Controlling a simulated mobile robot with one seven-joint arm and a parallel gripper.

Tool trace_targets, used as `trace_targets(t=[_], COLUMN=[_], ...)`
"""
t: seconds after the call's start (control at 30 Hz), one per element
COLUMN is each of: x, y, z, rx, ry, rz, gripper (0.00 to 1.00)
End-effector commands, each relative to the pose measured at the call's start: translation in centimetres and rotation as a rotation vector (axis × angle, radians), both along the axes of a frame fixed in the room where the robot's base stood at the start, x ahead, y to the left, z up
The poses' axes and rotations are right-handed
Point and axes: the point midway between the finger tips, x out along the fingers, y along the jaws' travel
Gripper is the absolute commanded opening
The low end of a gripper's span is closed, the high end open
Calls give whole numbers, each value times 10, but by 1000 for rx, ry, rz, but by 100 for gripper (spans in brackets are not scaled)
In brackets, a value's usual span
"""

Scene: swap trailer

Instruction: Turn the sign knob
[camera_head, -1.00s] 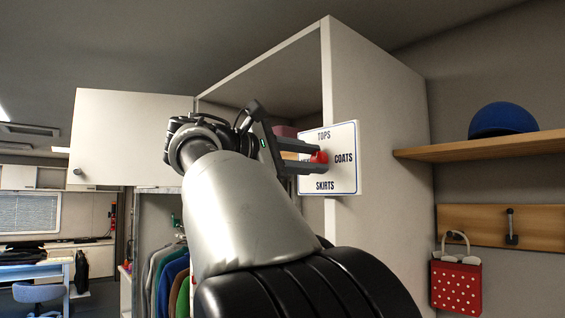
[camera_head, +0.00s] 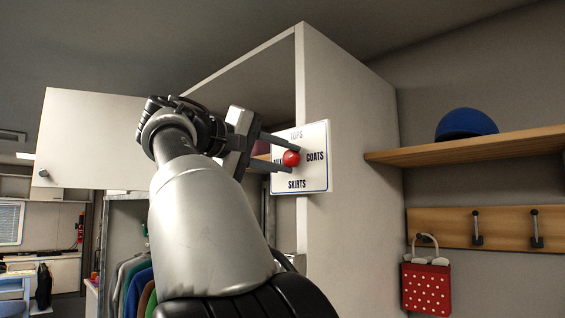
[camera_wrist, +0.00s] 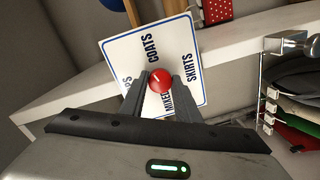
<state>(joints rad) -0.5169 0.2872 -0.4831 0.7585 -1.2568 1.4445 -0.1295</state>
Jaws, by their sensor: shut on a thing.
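The white sign (camera_head: 319,179) with blue lettering is fixed to the front edge of the tall cabinet. It reads TOPS, COATS and SKIRTS, with a partly hidden word at the left. The round red knob (camera_head: 291,158) sits at its middle. My gripper (camera_head: 284,158) comes in from the left, its two fingers above and below the knob, shut on it. In the wrist view the knob (camera_wrist: 160,80) lies between the fingertips of my gripper (camera_wrist: 159,84), with a short white mark on its face. The sign (camera_wrist: 125,52) appears turned there, and the fingers cover part of its lettering.
The tall white cabinet (camera_head: 345,130) has an open door (camera_head: 90,140) to the left. A wooden shelf (camera_head: 480,146) with a blue cap (camera_head: 466,123) is at the right, above a hook rail (camera_head: 440,224) and a red dotted bag (camera_head: 427,287). Clothes (camera_head: 135,285) hang below left.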

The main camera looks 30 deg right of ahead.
Motion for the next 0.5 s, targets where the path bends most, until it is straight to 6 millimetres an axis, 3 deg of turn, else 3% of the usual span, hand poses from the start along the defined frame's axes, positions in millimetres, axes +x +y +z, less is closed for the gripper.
trace_targets(t=[0.5], x=[0], y=[0], z=[-2], rx=[105], ry=[-284], rz=[0], gripper=[7])
